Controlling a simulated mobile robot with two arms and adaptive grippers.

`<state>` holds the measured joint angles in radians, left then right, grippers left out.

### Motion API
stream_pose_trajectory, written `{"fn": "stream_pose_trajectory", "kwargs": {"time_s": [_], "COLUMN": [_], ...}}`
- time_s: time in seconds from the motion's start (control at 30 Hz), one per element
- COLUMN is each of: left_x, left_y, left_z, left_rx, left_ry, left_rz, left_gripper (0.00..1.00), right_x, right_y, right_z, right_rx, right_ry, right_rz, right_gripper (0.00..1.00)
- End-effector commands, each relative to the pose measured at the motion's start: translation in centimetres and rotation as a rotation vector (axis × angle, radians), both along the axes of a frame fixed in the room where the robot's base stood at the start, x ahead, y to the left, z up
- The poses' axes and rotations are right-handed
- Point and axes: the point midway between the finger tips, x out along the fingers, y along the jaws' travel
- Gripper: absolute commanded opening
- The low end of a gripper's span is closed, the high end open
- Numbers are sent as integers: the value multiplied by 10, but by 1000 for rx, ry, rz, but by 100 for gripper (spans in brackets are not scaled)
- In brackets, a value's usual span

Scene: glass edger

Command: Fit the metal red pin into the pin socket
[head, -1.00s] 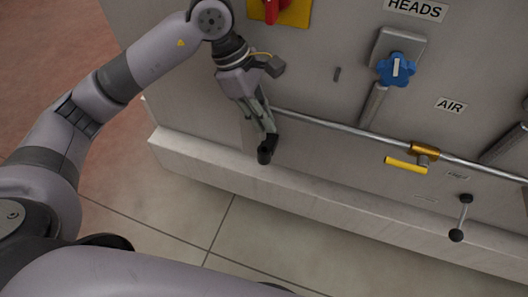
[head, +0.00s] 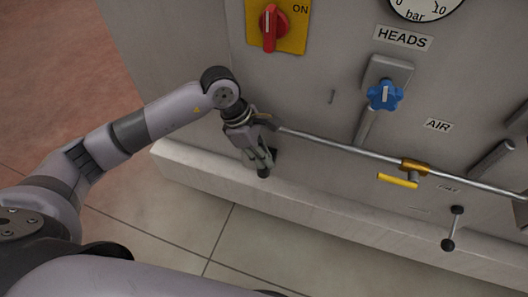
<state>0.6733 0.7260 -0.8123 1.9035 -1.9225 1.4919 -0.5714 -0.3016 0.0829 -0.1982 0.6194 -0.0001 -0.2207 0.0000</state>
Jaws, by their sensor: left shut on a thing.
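My left gripper (head: 263,170) points down in front of the grey machine panel (head: 300,60), close to its lower edge. Its fingers are closed together on a small thing that they mostly hide. I cannot make out its colour or shape, and no red pin shows clearly. A dark patch (head: 274,156) shows right beside the fingertips, against the panel. I cannot tell whether it is the pin socket or whether the held thing touches it. My right gripper is out of view.
A silver pipe (head: 335,145) with a yellow-handled valve (head: 398,181) runs right from behind the gripper. A red switch (head: 269,27), a blue knob (head: 385,95) and a black-knobbed lever (head: 452,229) stick out. A pale ledge (head: 330,215) lies below.

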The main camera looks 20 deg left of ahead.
Motion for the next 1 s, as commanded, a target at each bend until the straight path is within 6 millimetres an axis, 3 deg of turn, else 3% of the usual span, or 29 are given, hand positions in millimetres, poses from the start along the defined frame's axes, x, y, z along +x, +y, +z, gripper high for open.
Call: {"fn": "stream_pose_trajectory", "kwargs": {"time_s": [0.27, 0.3, 0.6, 1.0], "left_x": [0, 0, 0, 1], "left_y": [0, 0, 0, 0], "left_z": [-3, -3, -2, 4], "left_rx": [-1, -1, -1, -1], "left_ry": [-1, -1, -1, -1], "left_rz": [-1, -1, 0, 0], "left_gripper": [0, 13, 32, 32], "right_x": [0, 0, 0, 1], "right_y": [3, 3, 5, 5], "right_z": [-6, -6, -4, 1], "right_rx": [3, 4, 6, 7], "right_ry": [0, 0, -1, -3], "right_rz": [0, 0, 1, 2], "right_gripper": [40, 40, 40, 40]}}
